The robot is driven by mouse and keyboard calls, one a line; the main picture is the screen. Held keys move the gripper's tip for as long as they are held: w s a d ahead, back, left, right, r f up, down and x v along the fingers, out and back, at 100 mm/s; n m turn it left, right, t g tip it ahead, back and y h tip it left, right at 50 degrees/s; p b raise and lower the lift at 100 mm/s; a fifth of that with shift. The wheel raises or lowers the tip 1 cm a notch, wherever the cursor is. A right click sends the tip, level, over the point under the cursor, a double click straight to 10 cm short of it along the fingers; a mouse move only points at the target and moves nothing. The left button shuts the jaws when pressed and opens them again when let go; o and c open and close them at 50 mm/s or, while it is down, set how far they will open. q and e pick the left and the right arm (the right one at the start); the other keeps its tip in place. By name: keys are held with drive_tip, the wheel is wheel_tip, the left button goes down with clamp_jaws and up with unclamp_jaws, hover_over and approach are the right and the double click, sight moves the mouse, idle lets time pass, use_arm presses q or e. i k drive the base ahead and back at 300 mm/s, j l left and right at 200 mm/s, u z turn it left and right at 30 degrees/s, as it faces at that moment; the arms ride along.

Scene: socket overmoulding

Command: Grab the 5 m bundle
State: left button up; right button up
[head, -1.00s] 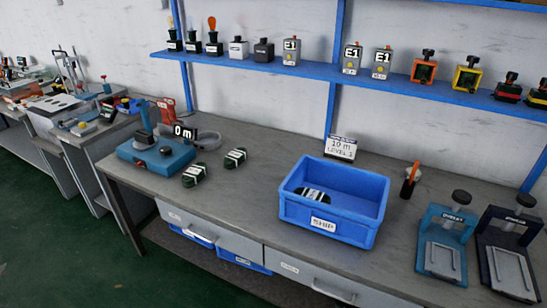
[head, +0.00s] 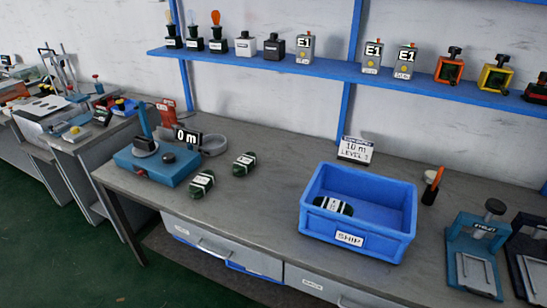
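Two dark green bundles with white bands lie on the grey workbench (head: 270,215), right of the blue measuring machine. One bundle (head: 202,184) is nearer the front edge. The other bundle (head: 244,164) is farther back and to the right. A third, similar bundle (head: 333,206) lies inside the blue bin (head: 358,225) labelled SHIP. The bundles' labels are too small to read, so I cannot tell which is 5 m. Neither of my grippers is in view.
The blue machine (head: 156,163) with a 0 m display (head: 187,138) stands at the bench's left end. A 10 m LEVEL 1 sign (head: 356,149) stands behind the bin. A blue press (head: 476,250) stands at right. Bench between bundles and bin is clear.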

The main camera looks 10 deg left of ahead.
sight(243, 165)
drive_tip(key=i+j+z, duration=0.2)
drive_tip(key=j, duration=0.4)
drive_tip(key=i+j+z, duration=0.2)
drive_tip(key=j, duration=0.4)
drive_tip(key=j+z, duration=0.2)
drive_tip(key=j, duration=0.45)
drive_tip(key=i+j+z, duration=0.2)
drive_tip(key=j, duration=0.45)
drive_tip(key=k, duration=0.05)
